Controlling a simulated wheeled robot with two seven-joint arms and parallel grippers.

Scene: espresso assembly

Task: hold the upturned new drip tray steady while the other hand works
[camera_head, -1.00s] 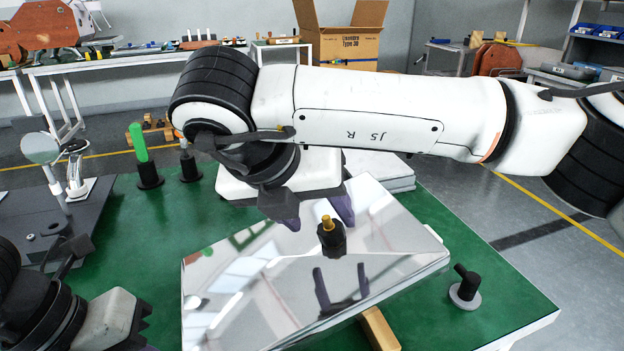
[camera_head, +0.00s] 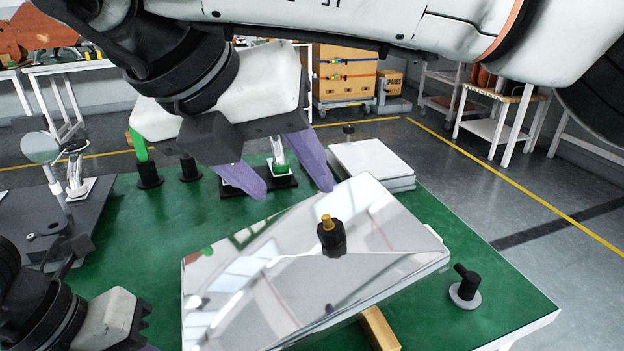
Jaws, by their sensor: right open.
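The upturned drip tray (camera_head: 270,285) is a shiny, mirror-like slab lying tilted on the green mat. A black fitting with a brass tip (camera_head: 331,236) stands on its upper face. My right gripper (camera_head: 290,190) is open and empty, its purple fingers spread above and behind the tray's far edge; I see no contact with the tray. My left gripper (camera_head: 140,335) is at the lower left, beside the tray's left edge. Its fingertips are mostly cut off by the frame, so its opening is hidden.
A wooden block (camera_head: 379,329) sticks out under the tray's front edge. A black knob piece on a light disc (camera_head: 465,287) stands on the green mat (camera_head: 510,312) at right. A pale flat stack (camera_head: 372,162) and a green-topped post (camera_head: 142,158) are behind. A grey plate (camera_head: 62,212) lies left.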

